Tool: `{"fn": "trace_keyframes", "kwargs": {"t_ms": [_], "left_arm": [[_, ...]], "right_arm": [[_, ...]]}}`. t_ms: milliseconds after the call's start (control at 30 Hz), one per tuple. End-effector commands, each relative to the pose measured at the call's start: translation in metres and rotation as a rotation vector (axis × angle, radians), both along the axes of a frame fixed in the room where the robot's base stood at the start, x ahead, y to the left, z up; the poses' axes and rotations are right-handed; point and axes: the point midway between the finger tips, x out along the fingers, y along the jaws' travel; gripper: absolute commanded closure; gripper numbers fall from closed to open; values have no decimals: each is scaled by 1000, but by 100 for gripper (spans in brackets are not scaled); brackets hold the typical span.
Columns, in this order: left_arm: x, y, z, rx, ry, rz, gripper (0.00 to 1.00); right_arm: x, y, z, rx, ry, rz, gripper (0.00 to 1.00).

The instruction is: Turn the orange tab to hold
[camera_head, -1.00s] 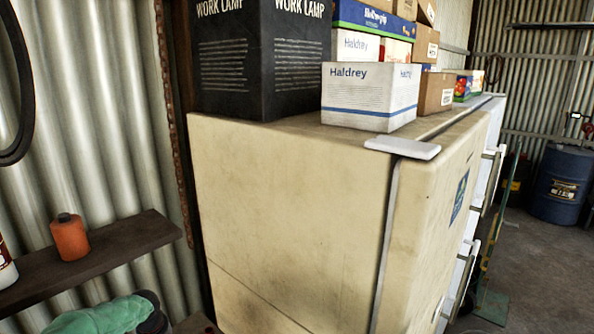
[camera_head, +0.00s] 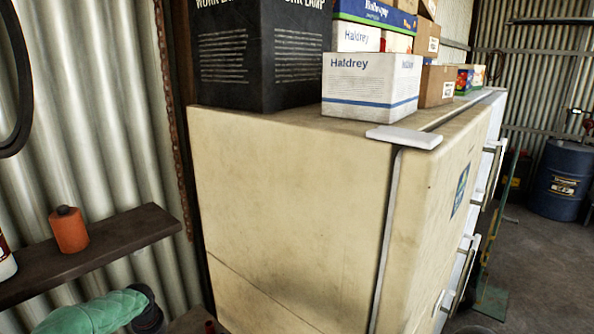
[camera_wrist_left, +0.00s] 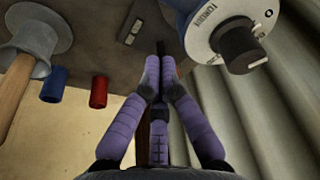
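I cannot make out an orange tab in either view. My left gripper (camera_wrist_left: 160,62) shows in the left wrist view as purple jointed fingers, with the tips drawn together. A narrow dark thing shows just past the tips; I cannot tell whether they touch it. A white and blue cylinder (camera_wrist_left: 225,38) with lettering and a dark knob is to the right of the fingers. My right gripper is in neither view.
A cream fridge (camera_head: 290,210) fills the middle of the head view, with a white-labelled box (camera_head: 370,85) and a black box (camera_head: 262,60) on top. The wooden shelf (camera_head: 110,245) is at left. The wrist view shows red (camera_wrist_left: 99,92) and blue (camera_wrist_left: 54,85) cylinders.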

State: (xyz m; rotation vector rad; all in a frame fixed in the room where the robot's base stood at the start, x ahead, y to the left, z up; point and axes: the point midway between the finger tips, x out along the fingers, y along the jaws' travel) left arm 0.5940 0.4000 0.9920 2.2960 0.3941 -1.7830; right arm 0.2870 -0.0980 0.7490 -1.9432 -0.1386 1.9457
Motion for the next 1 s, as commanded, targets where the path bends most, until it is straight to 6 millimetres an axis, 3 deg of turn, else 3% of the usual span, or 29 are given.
{"fn": "trace_keyframes", "kwargs": {"t_ms": [667,1000], "left_arm": [[-8,-1,1,0,0,1,100],[-8,-1,31,0,0,1,100]], "right_arm": [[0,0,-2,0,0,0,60],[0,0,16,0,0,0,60]]}}
